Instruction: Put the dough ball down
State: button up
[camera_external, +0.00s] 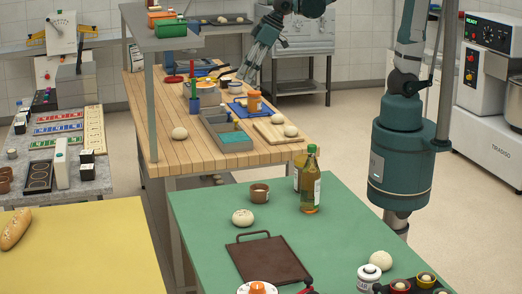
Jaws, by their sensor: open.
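My gripper (248,78) is open and hangs over the far end of the wooden table (152,92), pointing down and left. I see no dough ball between its fingers, though they are small in this view. One pale dough ball (179,133) lies on the wooden table near its left edge. On the green table (350,228) are a speckled dough ball (242,217) and a plain dough ball (380,261). I cannot tell which one the task means.
An orange cup (254,100), a blue tray (238,108) and a grey divided bin (216,121) stand close below my gripper. A bottle (310,185), a brown mug (259,193) and a dark tray (268,259) are on the green table. A metal post stands at the wooden table's left.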

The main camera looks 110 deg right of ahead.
jog(key=s+a+n, duration=0.1)
jog(key=s+a, duration=0.5)
jog(key=s, duration=0.5)
jog(key=s+a+n+t+y, duration=0.1)
jog(key=s+a, duration=0.6)
jog(key=s, duration=0.4)
jog(key=shift+a, duration=0.15)
jog(key=shift+o, duration=0.3)
